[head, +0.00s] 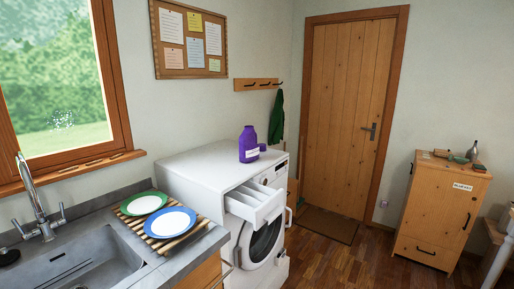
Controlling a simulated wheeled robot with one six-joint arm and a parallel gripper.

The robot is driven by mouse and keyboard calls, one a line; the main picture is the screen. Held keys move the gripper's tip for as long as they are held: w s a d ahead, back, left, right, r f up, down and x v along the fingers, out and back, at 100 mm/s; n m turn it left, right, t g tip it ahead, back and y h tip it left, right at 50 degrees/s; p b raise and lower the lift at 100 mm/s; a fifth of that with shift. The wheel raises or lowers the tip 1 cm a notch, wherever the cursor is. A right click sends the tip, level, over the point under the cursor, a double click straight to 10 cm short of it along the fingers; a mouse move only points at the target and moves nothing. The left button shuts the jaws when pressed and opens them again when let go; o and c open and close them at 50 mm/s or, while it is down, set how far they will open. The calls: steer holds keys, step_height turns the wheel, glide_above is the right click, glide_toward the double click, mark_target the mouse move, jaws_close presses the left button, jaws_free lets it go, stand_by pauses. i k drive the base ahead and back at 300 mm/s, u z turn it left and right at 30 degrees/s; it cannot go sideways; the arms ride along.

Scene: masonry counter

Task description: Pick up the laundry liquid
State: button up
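The laundry liquid looks to be the purple bottle (249,146) with a pale label. It stands upright on the white top of the washing machine (200,160), near its right edge. A small purple cap or cup (262,147) sits just to the right of the bottle. The washing machine's detergent drawer (254,203) is pulled out at the front. My gripper is not in the head view.
A stone counter with a sink (75,262) and tap (40,205) is at lower left. A green-rimmed plate (144,203) and a blue-rimmed plate (170,222) lie on a slatted wooden rack. A wooden cabinet (440,205) stands right. The wooden floor (345,265) between is clear.

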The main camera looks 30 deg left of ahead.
mark_target(249, 150)
steer(key=z, duration=0.1)
steer(key=i, duration=1.7)
steer(key=u, duration=0.4)
steer(key=i, duration=1.1)
steer(key=u, duration=0.75)
